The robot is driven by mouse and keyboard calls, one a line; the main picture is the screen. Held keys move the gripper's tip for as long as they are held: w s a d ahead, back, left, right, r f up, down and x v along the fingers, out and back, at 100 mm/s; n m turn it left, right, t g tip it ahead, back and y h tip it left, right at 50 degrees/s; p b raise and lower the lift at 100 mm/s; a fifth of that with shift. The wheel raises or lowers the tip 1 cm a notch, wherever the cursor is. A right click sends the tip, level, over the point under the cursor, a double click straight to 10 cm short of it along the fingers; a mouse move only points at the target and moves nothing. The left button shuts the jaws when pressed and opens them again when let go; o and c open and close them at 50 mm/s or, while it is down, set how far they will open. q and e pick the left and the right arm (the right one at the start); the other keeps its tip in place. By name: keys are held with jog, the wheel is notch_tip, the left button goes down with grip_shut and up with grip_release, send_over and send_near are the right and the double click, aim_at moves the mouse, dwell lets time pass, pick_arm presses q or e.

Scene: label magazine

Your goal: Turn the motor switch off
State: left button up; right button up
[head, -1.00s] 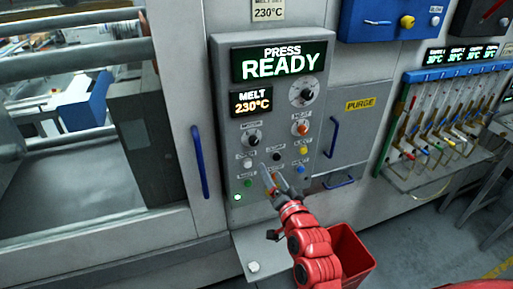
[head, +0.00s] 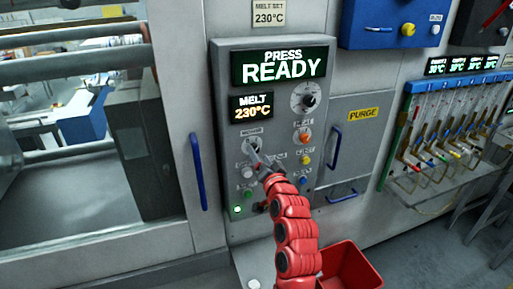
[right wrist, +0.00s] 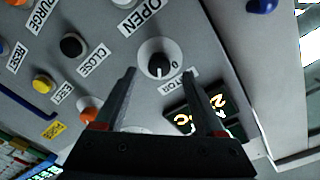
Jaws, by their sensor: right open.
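The motor switch (right wrist: 158,62) is a black rotary knob on a pale round plate, with a "0" mark beside it. Its label is partly hidden behind a fingertip in the right wrist view. In the head view the motor switch (head: 257,144) sits at the left of the control panel, below the melt display, partly covered by my gripper. My right gripper (right wrist: 163,78) is open, its two fingertips on either side of the knob in the picture. I cannot tell whether they touch it. The right gripper (head: 254,150) also shows at the panel in the head view. My left gripper is out of view.
The control panel (head: 226,170) carries several close-set buttons, including a black close button (right wrist: 72,45), and an orange heat knob (head: 303,137). Blue handles (head: 198,170) stand out to the left and right. A red bin (head: 350,268) is below.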

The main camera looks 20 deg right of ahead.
aim_at(256, 150)
jog(key=shift+w+f+p, duration=0.1)
jog(key=shift+w+p, duration=0.35)
jog(key=shift+w, duration=1.15)
jog(key=shift+c, duration=0.2)
grip_shut()
